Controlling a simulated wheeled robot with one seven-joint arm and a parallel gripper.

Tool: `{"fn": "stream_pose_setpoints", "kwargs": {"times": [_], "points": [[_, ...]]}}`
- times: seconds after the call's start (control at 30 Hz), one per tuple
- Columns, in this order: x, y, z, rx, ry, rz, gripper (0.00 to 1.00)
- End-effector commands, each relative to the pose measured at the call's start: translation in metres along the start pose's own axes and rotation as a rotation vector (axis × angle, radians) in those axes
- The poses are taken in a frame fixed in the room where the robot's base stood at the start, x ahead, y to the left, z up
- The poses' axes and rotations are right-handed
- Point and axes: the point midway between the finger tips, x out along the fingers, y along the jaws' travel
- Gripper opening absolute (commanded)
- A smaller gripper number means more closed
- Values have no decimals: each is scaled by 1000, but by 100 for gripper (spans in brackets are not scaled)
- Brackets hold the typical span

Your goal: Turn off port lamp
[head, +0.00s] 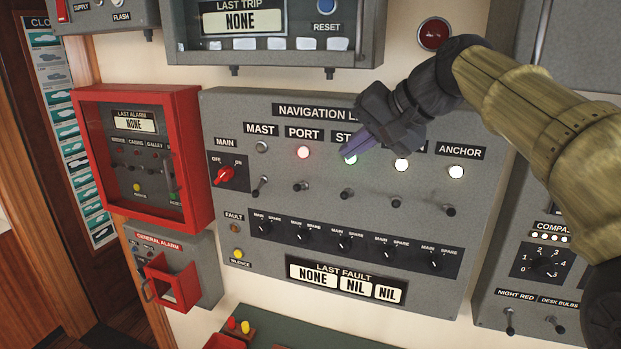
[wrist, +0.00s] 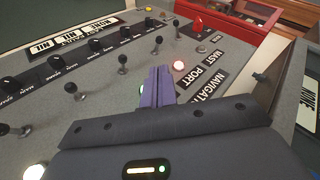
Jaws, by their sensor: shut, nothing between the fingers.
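The port lamp (head: 303,152) glows pinkish red under the PORT label on the grey navigation lights panel (head: 225,112). It also glows in the wrist view (wrist: 178,66), right of my fingers. The port toggle switch (head: 301,187) sits below the lamp, with nothing touching it; its lever's exact tilt is hard to tell. It also shows in the wrist view (wrist: 157,43), beyond my fingertips. My gripper (head: 348,155) is shut and empty, its purple fingers in front of the green starboard lamp, right of the port lamp. The fingers partly hide that lamp and its label.
The mast toggle (head: 259,187) is left of the port one, the starboard toggle (head: 348,193) right. The red main knob (head: 225,174) is at the panel's left. Several small selector knobs run below the toggles. A red alarm box (head: 90,150) juts out at left.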

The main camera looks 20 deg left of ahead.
Motion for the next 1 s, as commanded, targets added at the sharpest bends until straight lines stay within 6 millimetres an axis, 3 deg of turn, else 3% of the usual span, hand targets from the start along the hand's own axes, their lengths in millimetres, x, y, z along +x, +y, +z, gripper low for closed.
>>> {"fn": "stream_pose_setpoints", "kwargs": {"times": [0.27, 0.8, 1.0], "points": [[27, 2, -2, 5, -1, 4, 0], [118, 3, -3, 6, 0, 6, 0], [135, 4, -3, 6, 4, 5, 0]]}}
